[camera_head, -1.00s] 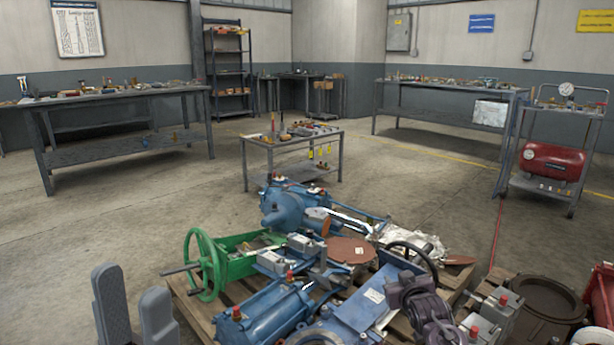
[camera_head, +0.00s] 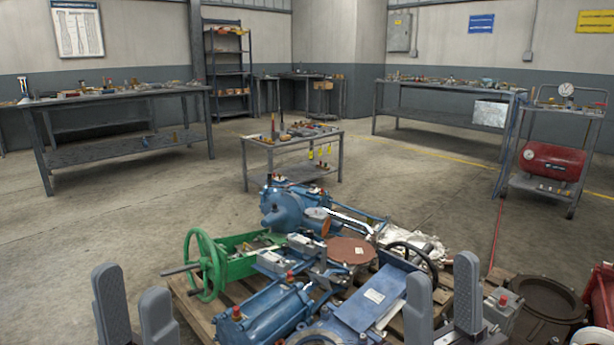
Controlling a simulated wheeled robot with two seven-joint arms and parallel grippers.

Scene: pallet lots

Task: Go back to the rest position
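My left gripper (camera_head: 131,285) is at the bottom left of the head view. Its two grey fingers stand upright and apart with nothing between them, left of the pallet. My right gripper (camera_head: 442,275) is at the bottom right, its two grey fingers upright and apart, also empty. It appears in front of the right part of the loaded pallet (camera_head: 196,312) and hides some of it. Both gripper bodies are below the picture edge.
The pallet carries a green frame with a handwheel (camera_head: 208,264), blue machine parts (camera_head: 262,312) and a brown disc (camera_head: 350,251). A small table (camera_head: 290,142) stands behind. Benches line the walls, and a cart with a red tank (camera_head: 551,161) is at right. Floor at left is clear.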

